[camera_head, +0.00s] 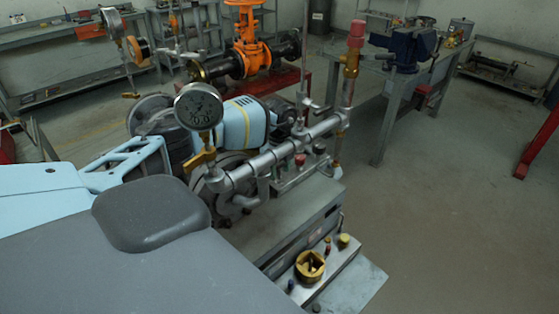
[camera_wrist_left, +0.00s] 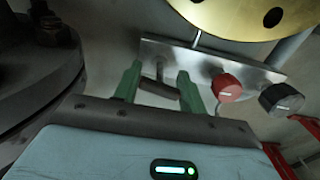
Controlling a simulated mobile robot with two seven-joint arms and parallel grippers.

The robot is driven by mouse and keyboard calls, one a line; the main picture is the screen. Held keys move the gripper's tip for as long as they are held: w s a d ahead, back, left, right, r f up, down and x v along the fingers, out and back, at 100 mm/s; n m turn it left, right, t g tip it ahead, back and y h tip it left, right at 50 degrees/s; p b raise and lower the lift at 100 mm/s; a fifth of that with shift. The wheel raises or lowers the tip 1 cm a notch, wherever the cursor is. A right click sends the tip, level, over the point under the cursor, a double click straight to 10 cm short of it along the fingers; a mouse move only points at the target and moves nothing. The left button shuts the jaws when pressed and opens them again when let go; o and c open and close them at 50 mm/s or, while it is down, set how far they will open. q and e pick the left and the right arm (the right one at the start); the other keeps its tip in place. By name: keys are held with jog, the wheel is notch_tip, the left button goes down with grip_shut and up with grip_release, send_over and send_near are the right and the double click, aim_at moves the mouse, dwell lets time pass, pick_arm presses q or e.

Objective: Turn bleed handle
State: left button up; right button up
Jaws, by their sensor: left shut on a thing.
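In the left wrist view, the bleed handle (camera_wrist_left: 159,90) is a small grey metal lever on a stem at the left end of a bright metal plate (camera_wrist_left: 205,60). My left gripper (camera_wrist_left: 160,75) has its green fingers on either side of the lever and is shut on it. A red knob (camera_wrist_left: 227,87) and a black knob (camera_wrist_left: 281,100) sit on the plate to the right of the fingers. In the head view, the red knob (camera_head: 300,160) and black knob (camera_head: 320,149) show beside the grey pipe, while the fingers cannot be made out. My right gripper is not in view.
A pressure gauge (camera_head: 198,106) and the slanting grey pipe (camera_head: 270,158) stand close by. A gold disc (camera_wrist_left: 235,12) hangs over the plate in the wrist view. An orange valve (camera_head: 250,50) stands behind. The floor (camera_head: 450,200) at right is clear.

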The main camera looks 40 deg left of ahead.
pick_arm(q)
jog(key=m, duration=1.4)
jog(key=shift+m+b, duration=0.35)
jog(key=shift+m, duration=0.45)
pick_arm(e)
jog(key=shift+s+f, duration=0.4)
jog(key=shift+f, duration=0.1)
pick_arm(q)
jog(key=o, duration=1)
